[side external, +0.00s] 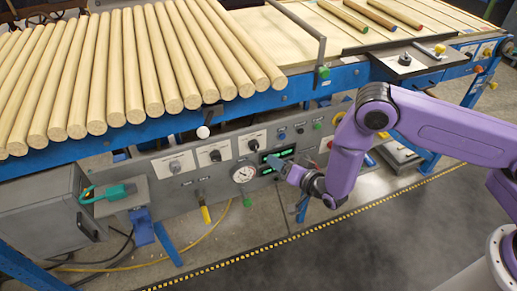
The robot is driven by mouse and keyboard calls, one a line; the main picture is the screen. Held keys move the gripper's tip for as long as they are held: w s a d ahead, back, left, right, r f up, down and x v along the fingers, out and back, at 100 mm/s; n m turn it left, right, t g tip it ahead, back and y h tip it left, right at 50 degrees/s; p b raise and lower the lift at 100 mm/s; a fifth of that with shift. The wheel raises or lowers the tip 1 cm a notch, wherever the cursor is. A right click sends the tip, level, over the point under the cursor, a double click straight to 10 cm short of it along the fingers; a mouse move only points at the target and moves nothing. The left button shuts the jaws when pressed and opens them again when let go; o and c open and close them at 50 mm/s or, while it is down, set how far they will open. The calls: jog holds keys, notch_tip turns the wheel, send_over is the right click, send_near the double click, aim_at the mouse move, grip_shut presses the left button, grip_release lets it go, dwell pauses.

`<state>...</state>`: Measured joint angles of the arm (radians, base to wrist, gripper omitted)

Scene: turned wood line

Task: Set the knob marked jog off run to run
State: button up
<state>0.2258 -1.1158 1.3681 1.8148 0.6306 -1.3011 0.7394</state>
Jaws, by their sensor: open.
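The grey control panel (222,177) under the blue rail carries several rotary knobs on white label plates. They include a left knob (175,166), a middle black knob (215,155) and a right black knob (253,144). The lettering is too small to read, so I cannot tell which is marked jog off run or where it points. My gripper (273,162) is at the panel, in front of the green-lit displays and right of the round gauge. It is open and seems to hold nothing. I cannot tell whether it touches the panel; my wrist hides part of the panel behind it.
The round gauge (244,172) sits left of my gripper. Wooden rods (130,70) lie on the line above. The floor before the panel is open, with a yellow-black stripe.

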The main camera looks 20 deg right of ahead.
aim_at(257, 148)
jog(key=x, duration=1.2)
jog(key=shift+w+f, duration=0.1)
jog(key=shift+w, duration=0.1)
jog(key=c, duration=1)
